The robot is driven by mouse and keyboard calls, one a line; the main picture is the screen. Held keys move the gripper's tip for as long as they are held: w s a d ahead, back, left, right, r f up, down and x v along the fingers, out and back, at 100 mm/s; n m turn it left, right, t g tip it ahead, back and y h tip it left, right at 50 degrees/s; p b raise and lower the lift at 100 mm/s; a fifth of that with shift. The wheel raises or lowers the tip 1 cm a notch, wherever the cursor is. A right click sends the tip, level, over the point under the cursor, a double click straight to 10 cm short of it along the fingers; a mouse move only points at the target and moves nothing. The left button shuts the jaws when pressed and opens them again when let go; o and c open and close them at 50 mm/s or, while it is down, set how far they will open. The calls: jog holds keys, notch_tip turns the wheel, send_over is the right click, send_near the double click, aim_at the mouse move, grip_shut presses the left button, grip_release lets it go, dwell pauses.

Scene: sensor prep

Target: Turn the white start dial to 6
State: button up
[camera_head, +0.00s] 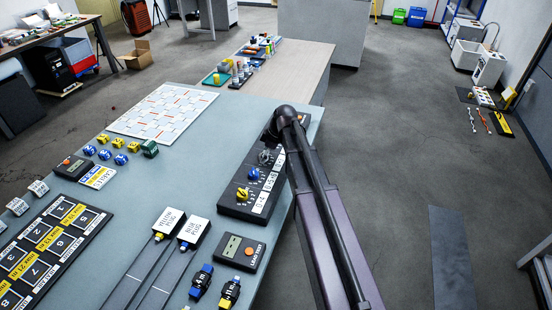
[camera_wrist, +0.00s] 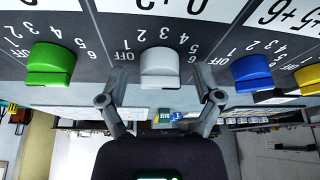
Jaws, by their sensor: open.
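The white start dial (camera_wrist: 160,68) sits on the dark dial panel (camera_wrist: 210,65), at the upper middle of the wrist view, which shows the panel upside down. Printed OFF and numbers up to 6 ring it; I cannot tell which mark it points to. My gripper (camera_wrist: 160,88) is open, with one finger to each side of the white dial and a gap on both sides. In the head view my arm covers the far end of the panel (camera_head: 232,208), and the white dial is hard to make out there beside my gripper (camera_head: 268,153).
A green dial (camera_wrist: 50,64) is left of the white one in the wrist view; a blue dial (camera_wrist: 252,71) and yellow dial (camera_wrist: 311,79) are right. In the head view, a lead tester (camera_head: 240,252) stands near the panel. The table (camera_head: 190,180) left of the panel is partly clear.

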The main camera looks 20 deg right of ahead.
jog(key=n+g, duration=0.1)
jog(key=n, duration=0.1)
jog(key=n+g, duration=0.1)
jog(key=n, duration=0.4)
jog(key=shift+w+g, duration=0.3)
jog(key=shift+g, duration=0.1)
jog(key=p+v, duration=0.2)
jog(key=v, duration=0.1)
jog(key=shift+s+p, duration=0.2)
jog(key=shift+p, duration=0.15)
jog(key=s+p+v, duration=0.1)
jog(key=p+v, duration=1)
jog(key=s+a+f+m+h+b, duration=0.1)
jog(key=s+a+f+m+b, duration=0.1)
jog(key=s+m, duration=0.4)
jog(key=s+a+f+m+h+b, duration=0.1)
jog(key=s+a+f+m+b, duration=0.1)
jog(key=s+m, duration=0.4)
jog(key=shift+s+f, duration=0.3)
jog(key=shift+s, duration=0.05)
jog(key=shift+s, duration=0.1)
dwell(0.3)
jog(key=s+a+m+t+h, duration=0.1)
jog(key=s+m+h, duration=0.1)
jog(key=s+m, duration=0.6)
jog(key=shift+s, duration=0.75)
